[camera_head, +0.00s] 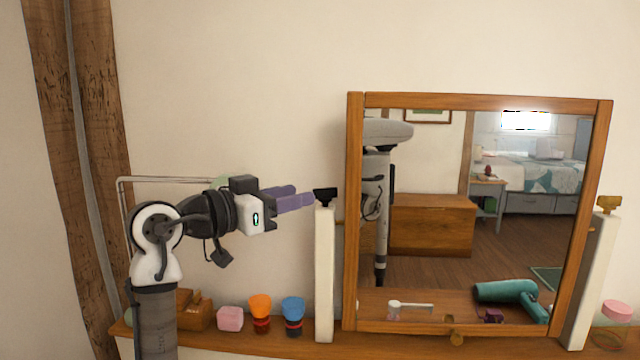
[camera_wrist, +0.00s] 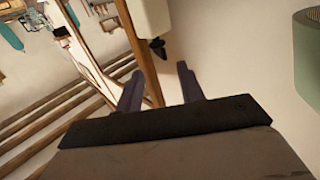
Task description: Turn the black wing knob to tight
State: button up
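The black wing knob (camera_head: 325,194) sits at the top of the white left post (camera_head: 325,275) of the mirror stand. In the wrist view the knob (camera_wrist: 157,48) shows as a small dark shape at the end of the white post (camera_wrist: 149,14), beyond the fingertips and roughly between their lines. My gripper (camera_head: 305,196) has purple fingers and points right toward the knob, just left of it. In the wrist view my gripper (camera_wrist: 160,72) has its fingers apart, with nothing between them. I cannot tell the knob's exact turn angle.
The wood-framed mirror (camera_head: 354,215) stands right of the knob. A brass knob (camera_head: 609,203) tops the right post (camera_head: 592,280).

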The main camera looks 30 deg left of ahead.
aim_at(322, 190)
jog(key=p+x, duration=0.1)
jog(key=x, duration=0.5)
jog(key=shift+d, duration=0.1)
jog(key=shift+c, duration=0.2)
